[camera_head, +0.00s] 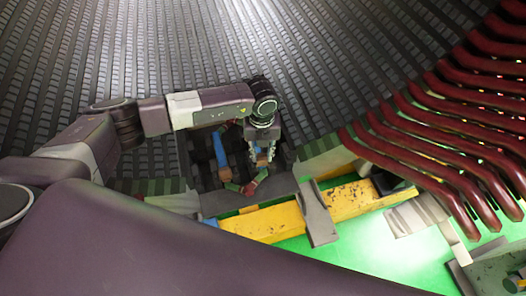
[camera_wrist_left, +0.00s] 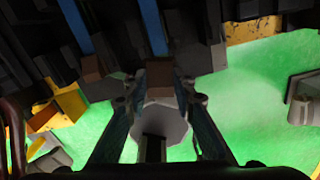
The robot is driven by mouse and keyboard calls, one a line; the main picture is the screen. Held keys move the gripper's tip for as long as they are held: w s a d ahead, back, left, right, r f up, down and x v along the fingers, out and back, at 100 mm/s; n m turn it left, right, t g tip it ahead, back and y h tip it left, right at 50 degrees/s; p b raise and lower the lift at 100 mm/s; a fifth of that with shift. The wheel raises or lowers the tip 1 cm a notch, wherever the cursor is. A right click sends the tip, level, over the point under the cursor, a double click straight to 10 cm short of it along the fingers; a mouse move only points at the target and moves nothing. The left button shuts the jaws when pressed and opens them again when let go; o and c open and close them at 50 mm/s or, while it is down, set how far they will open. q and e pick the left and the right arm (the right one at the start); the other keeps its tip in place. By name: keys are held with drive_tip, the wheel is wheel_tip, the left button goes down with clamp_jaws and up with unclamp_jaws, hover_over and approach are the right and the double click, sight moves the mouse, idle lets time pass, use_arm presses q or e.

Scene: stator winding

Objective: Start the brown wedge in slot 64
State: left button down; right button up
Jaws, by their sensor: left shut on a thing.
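My left gripper (camera_head: 262,150) reaches down over the lower edge of the dark slotted stator wall (camera_head: 190,50). In the left wrist view its two fingers (camera_wrist_left: 158,92) close on the brown wedge (camera_wrist_left: 160,76), a small block between the fingertips. The wedge's far end lies at the lower end of a blue strip (camera_wrist_left: 152,28) in a dark slot. I cannot tell whether it is inside the slot mouth. Slot numbers are not readable, so slot 64 cannot be identified. My right gripper is not in view.
Another brown piece (camera_wrist_left: 91,67) sits below a neighbouring blue strip (camera_wrist_left: 74,25). A worn yellow beam (camera_head: 350,200) and grey brackets (camera_head: 318,215) lie below the stator edge. Dark red curved bars (camera_head: 430,150) crowd the right. The green floor (camera_head: 380,245) is partly open.

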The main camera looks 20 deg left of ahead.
sight(262, 160)
use_arm(q)
drive_tip(key=shift+w+f+n, duration=0.2)
drive_tip(key=shift+w+n, duration=0.25)
drive_tip(key=shift+n, duration=0.65)
drive_tip(key=shift+w+f, duration=0.1)
drive_tip(key=shift+f+b, duration=0.3)
drive_tip(key=shift+b, duration=0.05)
drive_tip(key=shift+f+b, duration=0.6)
drive_tip(key=shift+f, duration=0.15)
drive_tip(key=shift+f+b, duration=1.55)
drive_tip(key=shift+f, duration=0.65)
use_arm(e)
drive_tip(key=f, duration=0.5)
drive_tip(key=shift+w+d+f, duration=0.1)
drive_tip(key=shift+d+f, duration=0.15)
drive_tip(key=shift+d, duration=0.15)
use_arm(q)
drive_tip(key=shift+f, duration=0.15)
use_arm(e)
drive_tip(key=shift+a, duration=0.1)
use_arm(q)
drive_tip(key=shift+w+a+b, duration=0.3)
drive_tip(key=shift+w+b, duration=0.05)
drive_tip(key=shift+b, duration=0.2)
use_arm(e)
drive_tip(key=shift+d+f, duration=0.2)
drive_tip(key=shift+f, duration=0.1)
